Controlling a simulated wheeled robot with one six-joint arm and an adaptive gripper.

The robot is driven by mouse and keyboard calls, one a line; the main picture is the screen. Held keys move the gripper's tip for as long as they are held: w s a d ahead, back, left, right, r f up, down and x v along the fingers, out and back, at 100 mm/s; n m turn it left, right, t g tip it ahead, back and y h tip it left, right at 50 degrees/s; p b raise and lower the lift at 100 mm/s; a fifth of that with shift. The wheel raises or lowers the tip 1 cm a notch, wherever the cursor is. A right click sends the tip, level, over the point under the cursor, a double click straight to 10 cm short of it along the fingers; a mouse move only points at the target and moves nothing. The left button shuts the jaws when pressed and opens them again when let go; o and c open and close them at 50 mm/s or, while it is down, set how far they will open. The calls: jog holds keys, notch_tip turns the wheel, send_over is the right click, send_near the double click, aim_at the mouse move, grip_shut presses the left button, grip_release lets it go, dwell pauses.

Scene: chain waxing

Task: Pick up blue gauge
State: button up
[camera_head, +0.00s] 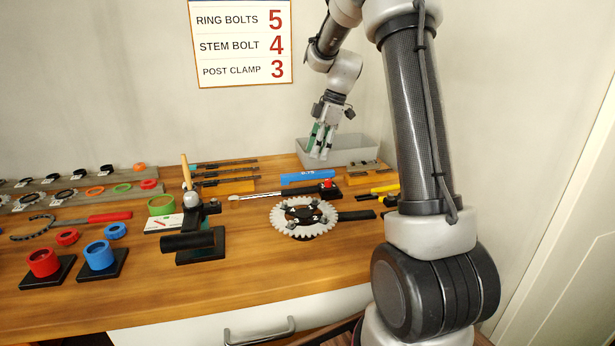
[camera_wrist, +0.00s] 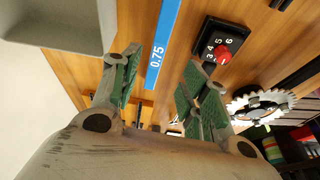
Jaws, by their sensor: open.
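The blue gauge (camera_head: 308,177) is a flat blue bar marked 0.75, lying on the wooden workbench towards the back. In the wrist view the blue gauge (camera_wrist: 163,42) lies below and beyond my fingers, lined up with the gap between them. My gripper (camera_head: 319,150) hangs above the bench, above the gauge and a little to its right, in front of the grey bin. Its green-padded fingers (camera_wrist: 160,85) are apart with nothing between them. The gripper does not appear to touch the gauge.
A grey bin (camera_head: 352,150) stands close behind my gripper. A black block with a red knob (camera_wrist: 223,57) sits beside the gauge. A toothed chainring (camera_head: 304,232) lies nearer the front. Red and blue cups (camera_head: 98,255) stand at left.

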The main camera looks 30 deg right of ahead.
aim_at(308, 173)
jog(key=shift+f, duration=0.2)
jog(key=shift+n, duration=0.3)
jog(key=x, duration=0.7)
jog(key=shift+w+a+f, duration=0.15)
jog(key=shift+w+a, duration=0.1)
grip_shut()
